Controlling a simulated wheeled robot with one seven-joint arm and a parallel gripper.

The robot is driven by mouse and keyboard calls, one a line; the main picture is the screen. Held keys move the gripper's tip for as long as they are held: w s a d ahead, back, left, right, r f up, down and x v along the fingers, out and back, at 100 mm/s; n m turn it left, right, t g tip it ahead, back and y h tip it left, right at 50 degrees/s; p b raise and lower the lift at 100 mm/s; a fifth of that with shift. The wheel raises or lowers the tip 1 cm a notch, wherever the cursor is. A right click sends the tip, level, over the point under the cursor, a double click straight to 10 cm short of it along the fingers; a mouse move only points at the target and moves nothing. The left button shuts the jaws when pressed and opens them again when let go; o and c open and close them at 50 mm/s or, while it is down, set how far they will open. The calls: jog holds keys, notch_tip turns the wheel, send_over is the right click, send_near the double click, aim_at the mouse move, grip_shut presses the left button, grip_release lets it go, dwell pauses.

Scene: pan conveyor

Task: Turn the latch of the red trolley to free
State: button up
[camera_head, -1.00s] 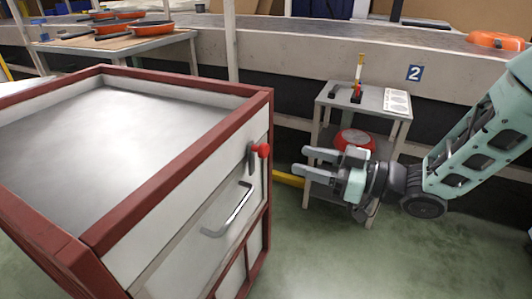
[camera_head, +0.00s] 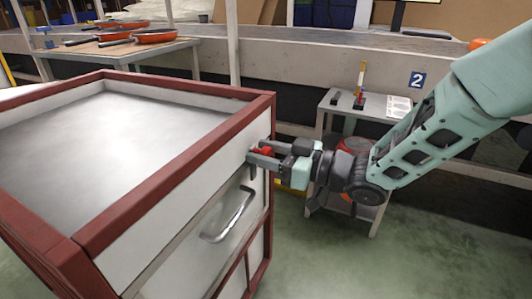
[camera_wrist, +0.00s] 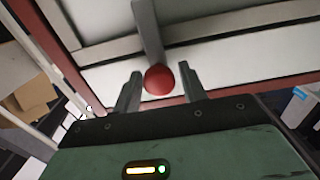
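The red trolley (camera_head: 190,160) has a red frame, pale panels and a grey top, and stands at the left in the head view. Its latch shows a red knob (camera_wrist: 159,79) in the wrist view, on a grey lever (camera_wrist: 147,30). My gripper (camera_head: 262,154) is at the latch on the trolley's side, and its fingers partly hide the knob in the head view. In the wrist view my gripper (camera_wrist: 158,82) is open, one finger on each side of the knob, with gaps showing.
A silver handle (camera_head: 230,216) sits just below the latch. A small grey side table (camera_head: 345,112) stands behind my arm, with a red pan on its lower shelf. A table with orange pans (camera_head: 160,52) and the conveyor (camera_head: 300,55) are at the back. Floor at the right front is clear.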

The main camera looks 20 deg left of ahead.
grip_shut()
jog(key=n+b, duration=0.2)
jog(key=n, duration=0.2)
jog(key=shift+f, duration=0.15)
jog(key=n+b, duration=0.4)
jog(key=shift+s+f+n, duration=0.1)
jog(key=shift+f+n, duration=0.05)
jog(key=shift+n, duration=0.15)
jog(key=n+b, duration=0.5)
jog(key=shift+f, duration=0.1)
jog(key=n+b, duration=0.4)
dwell(0.3)
